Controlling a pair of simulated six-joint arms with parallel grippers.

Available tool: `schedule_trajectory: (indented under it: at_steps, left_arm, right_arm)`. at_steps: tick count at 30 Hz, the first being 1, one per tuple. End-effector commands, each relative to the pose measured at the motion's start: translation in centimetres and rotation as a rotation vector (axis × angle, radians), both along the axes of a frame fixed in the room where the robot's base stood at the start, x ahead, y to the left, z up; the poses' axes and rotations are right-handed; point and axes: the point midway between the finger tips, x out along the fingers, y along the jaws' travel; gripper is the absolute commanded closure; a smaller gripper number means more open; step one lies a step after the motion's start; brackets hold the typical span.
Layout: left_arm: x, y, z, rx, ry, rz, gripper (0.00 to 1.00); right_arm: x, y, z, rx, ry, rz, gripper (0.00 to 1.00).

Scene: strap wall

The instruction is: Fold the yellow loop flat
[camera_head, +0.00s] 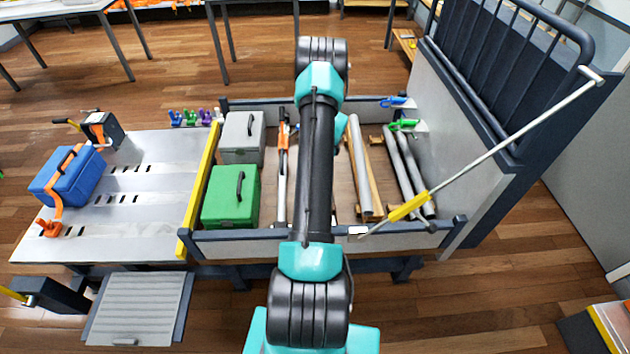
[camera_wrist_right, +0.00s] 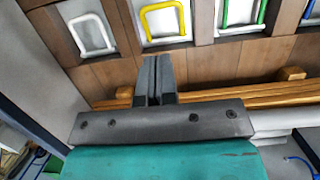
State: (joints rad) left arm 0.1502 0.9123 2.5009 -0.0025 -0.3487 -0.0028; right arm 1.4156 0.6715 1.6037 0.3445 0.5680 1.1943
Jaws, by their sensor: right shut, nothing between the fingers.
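The yellow loop (camera_wrist_right: 165,39) is a squared bracket at the top of the right wrist view, over a pale plate in the brown panel. Whether it stands out or lies flat, I cannot tell for sure. My right gripper (camera_wrist_right: 159,60) is shut and empty, its fingertips just below the loop's lower bar in the picture. I cannot tell if they touch. In the head view I cannot make out the yellow loop, and my arm covers the middle of the scene. My left gripper is not in view.
A white loop (camera_wrist_right: 92,34) sits left of the yellow one; green (camera_wrist_right: 262,11) and blue (camera_wrist_right: 308,9) loops sit right. In the head view, a green case (camera_head: 230,197) and a blue toolbox (camera_head: 67,174) stand left of my arm. A yellow-gripped rod (camera_head: 409,207) slants at right.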

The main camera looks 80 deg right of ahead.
Motion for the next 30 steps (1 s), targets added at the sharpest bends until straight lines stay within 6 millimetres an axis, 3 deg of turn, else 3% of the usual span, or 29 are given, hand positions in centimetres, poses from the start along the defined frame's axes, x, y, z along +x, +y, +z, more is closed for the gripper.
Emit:
schedule_trajectory:
  at_steps: [8, 24, 30]
  left_arm:
    - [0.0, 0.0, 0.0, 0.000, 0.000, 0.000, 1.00]
    - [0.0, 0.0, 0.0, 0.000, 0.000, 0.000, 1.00]
    - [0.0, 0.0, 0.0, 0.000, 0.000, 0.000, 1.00]
  right_arm:
    - [0.6, 0.2, -2.1, 0.004, 0.000, 0.003, 1.00]
    - [2.6, 0.7, -10.8, 0.001, 0.000, 0.002, 1.00]
    - [3.1, 0.8, -13.0, 0.001, 0.001, 0.002, 1.00]
